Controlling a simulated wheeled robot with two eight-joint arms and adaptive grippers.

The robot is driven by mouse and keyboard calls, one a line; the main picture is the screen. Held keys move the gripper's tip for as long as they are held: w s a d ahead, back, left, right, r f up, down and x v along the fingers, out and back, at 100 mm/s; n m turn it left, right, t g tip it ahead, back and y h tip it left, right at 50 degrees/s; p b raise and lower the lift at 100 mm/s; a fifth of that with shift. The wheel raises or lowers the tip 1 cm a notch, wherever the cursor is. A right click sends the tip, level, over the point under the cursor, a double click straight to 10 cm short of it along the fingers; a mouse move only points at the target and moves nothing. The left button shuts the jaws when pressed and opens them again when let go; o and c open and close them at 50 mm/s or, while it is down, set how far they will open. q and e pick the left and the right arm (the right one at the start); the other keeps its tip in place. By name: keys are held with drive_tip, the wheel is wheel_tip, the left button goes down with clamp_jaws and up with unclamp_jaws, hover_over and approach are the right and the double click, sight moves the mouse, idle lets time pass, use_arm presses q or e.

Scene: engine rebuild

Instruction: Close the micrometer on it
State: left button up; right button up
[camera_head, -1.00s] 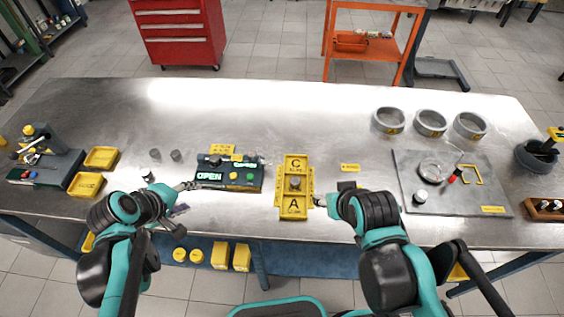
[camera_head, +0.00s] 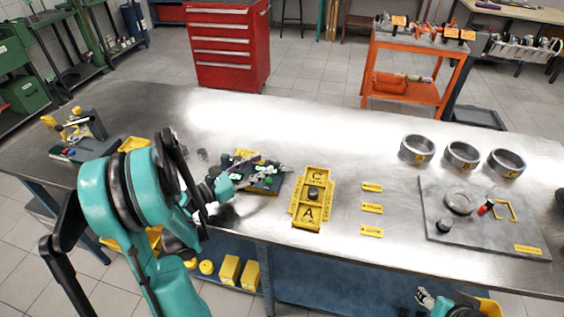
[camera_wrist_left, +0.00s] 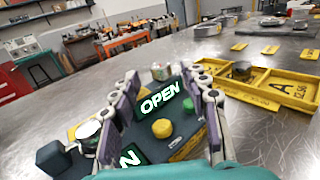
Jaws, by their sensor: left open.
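The dark micrometer box (camera_head: 268,186) stands left of the table's middle, partly hidden by my left gripper. In the left wrist view its lit panel reads OPEN (camera_wrist_left: 160,98), with a green button (camera_wrist_left: 188,105) and a yellow button (camera_wrist_left: 162,128) beside it. My left gripper (camera_head: 250,168) is over the box; in the left wrist view its fingers (camera_wrist_left: 160,88) are spread, with the panel seen between them and nothing held. A dark round piece (camera_head: 313,193) sits in the middle of the yellow C/A tray (camera_head: 318,174). My right gripper (camera_head: 425,297) is at the lower edge; its jaws are unclear.
Several small yellow labels (camera_head: 372,208) lie right of the tray. A grey plate (camera_head: 450,235) with a ring, a red-tipped tool and a yellow frame is at the right, with grey rings (camera_head: 462,155) behind it. The back middle of the table is clear.

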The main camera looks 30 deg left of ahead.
sight(274, 158)
use_arm(q)
drive_tip(key=b+x, duration=0.1)
drive_tip(key=x, duration=0.4)
drive_tip(key=shift+w+d, duration=0.15)
drive_tip(key=shift+w, duration=0.15)
clamp_jaws()
